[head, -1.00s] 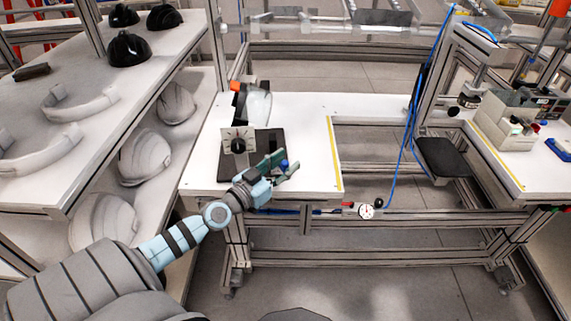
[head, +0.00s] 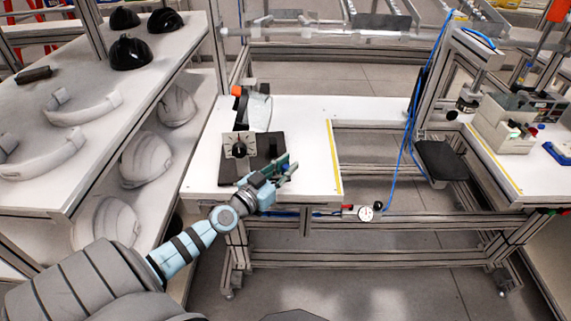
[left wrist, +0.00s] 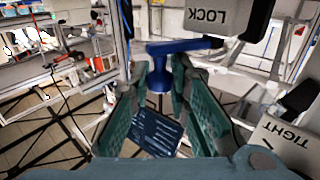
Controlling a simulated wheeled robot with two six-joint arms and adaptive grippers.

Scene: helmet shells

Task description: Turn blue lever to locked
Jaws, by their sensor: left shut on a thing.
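The blue lever (left wrist: 182,47) shows in the left wrist view, with its bar running across the top and its round stem coming down between my fingers. My left gripper (left wrist: 160,72) is shut on the stem. A grey LOCK plate (left wrist: 215,14) is beside the upper right end of the bar, and a TIGHT plate (left wrist: 288,142) is at the lower right. In the head view my left gripper (head: 290,164) is at the right side of the black fixture base (head: 262,148) on the white table. The lever is hidden there by the fingers.
A dial plate with a black knob (head: 240,146) stands on the fixture, close to my left gripper. A clear shell (head: 259,112) is behind it. A shelf (head: 100,150) with helmet shells is at the left. The white table (head: 310,150) is clear right of the fixture.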

